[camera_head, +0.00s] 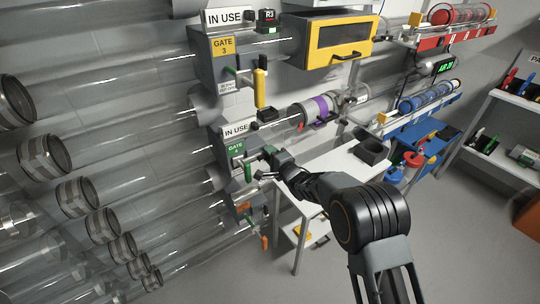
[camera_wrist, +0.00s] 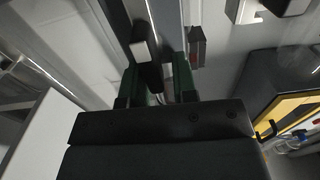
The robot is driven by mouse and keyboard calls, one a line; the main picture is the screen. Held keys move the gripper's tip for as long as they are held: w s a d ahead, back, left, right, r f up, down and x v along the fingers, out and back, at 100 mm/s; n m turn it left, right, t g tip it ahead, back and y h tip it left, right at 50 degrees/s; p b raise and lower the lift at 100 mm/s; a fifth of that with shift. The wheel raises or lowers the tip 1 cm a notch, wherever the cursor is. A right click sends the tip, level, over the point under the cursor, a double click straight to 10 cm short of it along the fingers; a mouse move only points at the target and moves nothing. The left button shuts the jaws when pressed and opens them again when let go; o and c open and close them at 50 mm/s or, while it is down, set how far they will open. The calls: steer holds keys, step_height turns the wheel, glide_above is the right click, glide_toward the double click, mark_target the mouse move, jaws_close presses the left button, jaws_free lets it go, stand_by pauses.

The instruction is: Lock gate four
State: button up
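Gate four (camera_head: 235,150) is a grey housing with a green label and an "IN USE" sign (camera_head: 236,130) above it. A green handle (camera_head: 248,172) hangs down at its front. My gripper (camera_head: 268,154) is close to the front of this housing, just right of the handle. In the wrist view its two dark green fingers (camera_wrist: 157,82) are apart. A dark bar with a pale end (camera_wrist: 140,50) lies between or just beyond them; I cannot tell whether they touch it. A small red and dark part (camera_wrist: 197,47) is to the right.
Gate three (camera_head: 226,46) is above, with a yellow handle (camera_head: 260,88). An orange handle (camera_head: 265,242) is on a lower housing. Clear tubes run left. A white table (camera_head: 335,172) with a dark holder (camera_head: 372,150) stands right of the gate. Open floor lies at lower right.

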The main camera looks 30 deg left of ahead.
steer(key=shift+o, duration=1.1)
steer(key=shift+f, duration=0.1)
steer(key=shift+s+d, duration=0.1)
steer(key=shift+d, duration=0.05)
steer(key=v, duration=1.3)
steer(key=shift+d+b, duration=0.25)
steer(key=shift+b, duration=0.2)
